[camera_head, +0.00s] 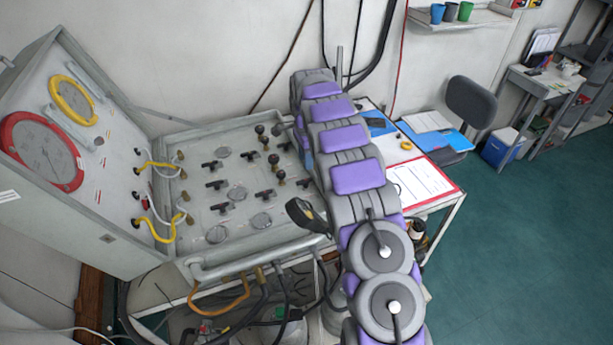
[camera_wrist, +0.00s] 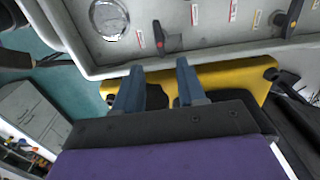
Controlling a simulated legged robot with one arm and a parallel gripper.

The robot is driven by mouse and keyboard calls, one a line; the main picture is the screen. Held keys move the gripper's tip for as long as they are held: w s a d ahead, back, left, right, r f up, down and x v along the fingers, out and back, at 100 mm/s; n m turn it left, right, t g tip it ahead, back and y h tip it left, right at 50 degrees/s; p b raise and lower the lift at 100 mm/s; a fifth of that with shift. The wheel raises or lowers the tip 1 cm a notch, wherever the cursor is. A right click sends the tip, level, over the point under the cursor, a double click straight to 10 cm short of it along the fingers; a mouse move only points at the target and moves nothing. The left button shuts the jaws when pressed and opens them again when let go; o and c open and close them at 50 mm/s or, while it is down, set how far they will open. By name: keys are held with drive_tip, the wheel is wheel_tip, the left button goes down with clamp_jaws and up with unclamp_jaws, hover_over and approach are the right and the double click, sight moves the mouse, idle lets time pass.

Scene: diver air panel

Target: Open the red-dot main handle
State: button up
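The sloped grey valve panel (camera_head: 200,200) carries several black handles and round gauges. I cannot tell which handle in the head view has the red dot. My gripper (camera_wrist: 158,68) is open, its two blue-grey fingers apart with nothing held between them. The fingertips appear near the panel's rim (camera_wrist: 200,58), apart from the handle.
A yellow object (camera_wrist: 230,75) lies behind my fingers. Hoses (camera_head: 235,300) hang below the panel. A desk with a clipboard (camera_head: 420,182) stands right; open green floor (camera_head: 530,230) lies beyond.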

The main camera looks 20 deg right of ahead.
sight(305, 180)
drive_tip(key=f, duration=0.7)
drive_tip(key=shift+a+f, duration=0.1)
drive_tip(key=shift+a, duration=0.15)
drive_tip(key=shift+d+f, duration=0.3)
drive_tip(key=shift+f, duration=0.4)
drive_tip(key=shift+a, duration=0.1)
drive_tip(key=shift+a, duration=0.1)
drive_tip(key=shift+c, duration=0.2)
drive_tip(key=shift+c, duration=0.9)
drive_tip(key=shift+r, duration=0.1)
clamp_jaws()
